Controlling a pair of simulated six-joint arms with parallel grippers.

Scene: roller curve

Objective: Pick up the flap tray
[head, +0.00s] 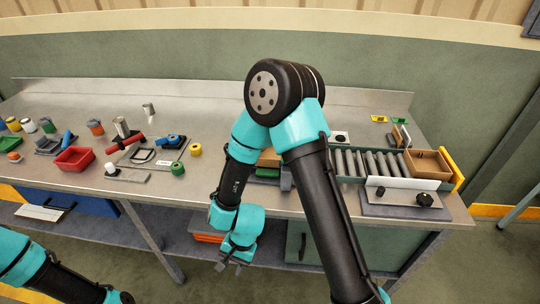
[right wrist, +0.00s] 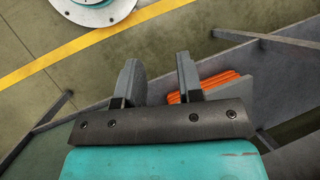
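A brown open-topped tray (head: 428,162), which looks like the flap tray, sits at the right end of the grey roller conveyor (head: 372,162) on the bench. A white panel stands in front of it and hides its lower front. My right gripper (head: 232,266) hangs low at the bench front, well left of and below the tray. In the right wrist view its two fingers (right wrist: 158,80) are apart with nothing between them. The tray does not show in that view. My left arm enters at the bottom left; its fingers are not visible.
Orange items (right wrist: 205,86) lie on the lower shelf beside my right gripper. A yellow post (head: 458,170) stands right of the tray. A red bin (head: 75,159) and several small parts cover the bench's left side. My right arm blocks the bench middle.

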